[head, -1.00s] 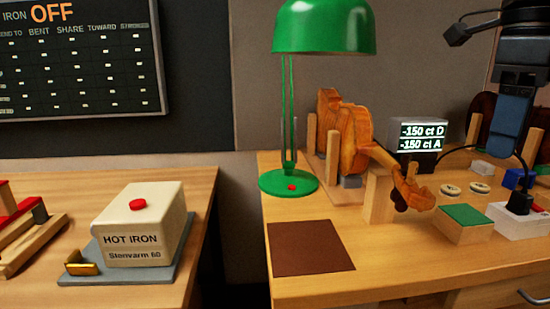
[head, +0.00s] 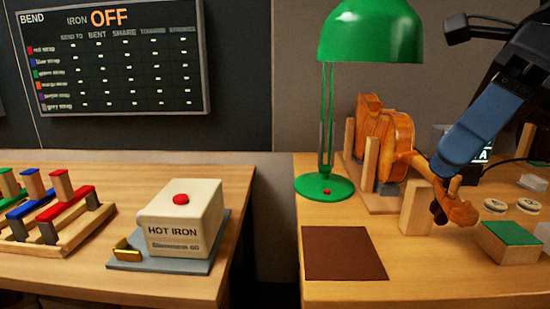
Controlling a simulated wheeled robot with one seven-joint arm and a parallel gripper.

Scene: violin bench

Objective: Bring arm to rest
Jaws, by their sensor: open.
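My gripper (head: 452,165) is at the right of the head view, a blue end on my black arm that slants down from the top right corner. Its tip overlaps the violin neck and scroll (head: 458,208) in the picture; whether they touch I cannot tell. I see it side-on and the gap between its fingers does not show, but it is open, with nothing seen held. It partly hides the pitch display (head: 484,155) behind it.
The violin (head: 388,140) rests in a wooden cradle beside a green lamp (head: 370,35). A brown mat (head: 344,253) lies in front. A green-topped block (head: 508,240) is right. The hot iron (head: 180,220) and coloured strap racks (head: 60,215) are on the left bench. The wall board (head: 110,60) reads iron OFF.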

